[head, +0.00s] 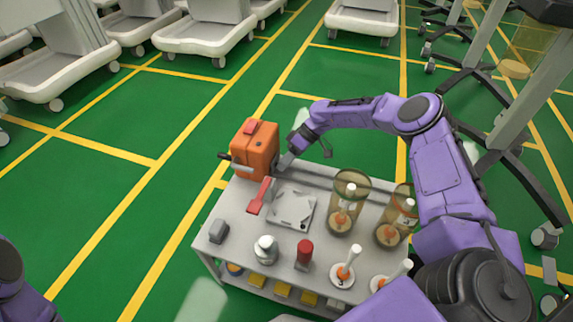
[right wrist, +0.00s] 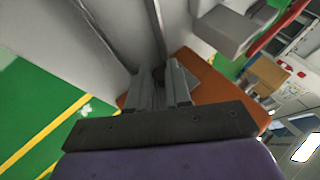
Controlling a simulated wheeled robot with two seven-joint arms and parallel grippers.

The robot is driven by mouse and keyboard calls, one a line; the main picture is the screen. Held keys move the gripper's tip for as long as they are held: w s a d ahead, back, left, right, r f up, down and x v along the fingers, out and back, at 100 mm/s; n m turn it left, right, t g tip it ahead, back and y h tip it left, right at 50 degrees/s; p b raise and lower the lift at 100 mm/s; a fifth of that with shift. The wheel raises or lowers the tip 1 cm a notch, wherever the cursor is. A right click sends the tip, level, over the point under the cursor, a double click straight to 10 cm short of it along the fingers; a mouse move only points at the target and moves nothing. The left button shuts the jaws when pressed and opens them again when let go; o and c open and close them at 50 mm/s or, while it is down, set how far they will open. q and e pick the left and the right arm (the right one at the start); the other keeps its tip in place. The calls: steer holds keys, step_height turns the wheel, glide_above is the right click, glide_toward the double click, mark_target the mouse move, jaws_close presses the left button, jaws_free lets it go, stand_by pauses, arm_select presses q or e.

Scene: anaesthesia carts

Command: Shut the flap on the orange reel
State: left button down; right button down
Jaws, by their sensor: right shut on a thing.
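The orange reel (head: 255,148) stands at the far left corner of the grey cart top, with a red part on its upper face. My right gripper (head: 287,161) is low at the reel's right side. In the right wrist view the orange reel body (right wrist: 215,88) is right of and behind the fingers. My right gripper (right wrist: 163,85) is shut there on a thin grey edge, which looks like the flap (right wrist: 155,35). Its far end and hinge cannot be made out. My left gripper is out of view; only part of my left arm shows.
On the cart top (head: 235,222) are a red-handled part (head: 260,195), a white plate (head: 292,209), a red-capped cylinder (head: 304,252) and two amber containers, one here (head: 348,200). Other carts (head: 205,30) stand behind. Green floor is clear at the left.

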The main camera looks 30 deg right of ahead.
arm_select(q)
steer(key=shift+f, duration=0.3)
arm_select(e)
steer(key=c, duration=1.1)
jaws_free()
steer(key=shift+o, duration=0.2)
